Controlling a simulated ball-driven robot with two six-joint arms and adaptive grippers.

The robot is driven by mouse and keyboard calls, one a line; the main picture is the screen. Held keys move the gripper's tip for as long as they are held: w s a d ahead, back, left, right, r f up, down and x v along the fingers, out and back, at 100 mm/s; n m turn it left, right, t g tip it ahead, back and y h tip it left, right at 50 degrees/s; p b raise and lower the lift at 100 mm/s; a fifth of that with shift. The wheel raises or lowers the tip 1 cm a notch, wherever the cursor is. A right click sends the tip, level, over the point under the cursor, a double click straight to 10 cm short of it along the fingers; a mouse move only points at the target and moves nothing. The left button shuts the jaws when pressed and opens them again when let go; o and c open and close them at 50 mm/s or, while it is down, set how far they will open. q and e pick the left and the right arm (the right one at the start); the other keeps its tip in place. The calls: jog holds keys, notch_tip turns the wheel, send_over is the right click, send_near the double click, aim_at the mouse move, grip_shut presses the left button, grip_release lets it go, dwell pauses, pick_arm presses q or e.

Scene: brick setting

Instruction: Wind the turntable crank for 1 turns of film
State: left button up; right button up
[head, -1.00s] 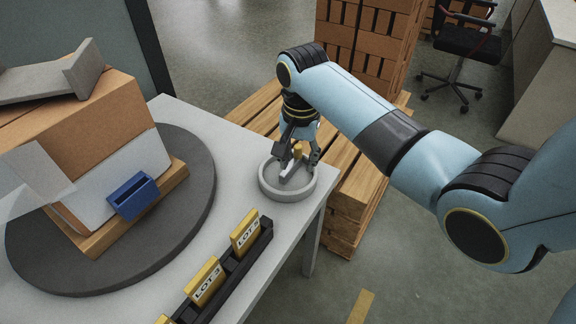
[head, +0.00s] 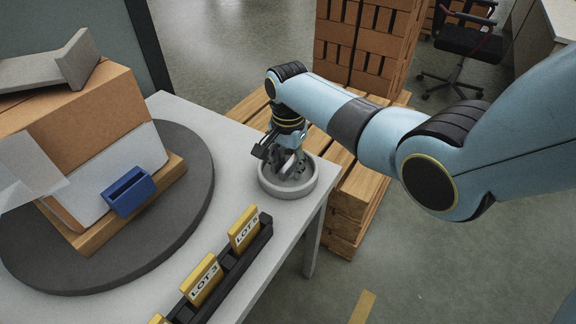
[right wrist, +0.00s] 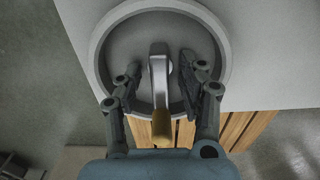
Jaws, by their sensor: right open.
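The crank sits in a round grey housing (head: 290,191) near the table's right corner. In the right wrist view its metal arm (right wrist: 158,82) runs down the picture to a yellow knob (right wrist: 162,128). My right gripper (head: 288,168) is over the crank, open; its fingers (right wrist: 160,65) stand one on each side of the crank arm, with gaps visible. In the head view the gripper hides most of the crank. The dark round turntable (head: 196,165) carries a film-wrapped carton (head: 95,100) on a wooden board. My left gripper is not in view.
A blue holder (head: 128,192) is at the carton's front face. A black rack (head: 232,262) with yellow lot cards stands along the table's front edge. A wooden pallet (head: 348,205) and stacked bricks (head: 370,45) are beyond the table. Bare table surrounds the crank housing.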

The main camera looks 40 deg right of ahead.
jog(key=shift+c, duration=0.2)
grip_shut()
dwell(0.3)
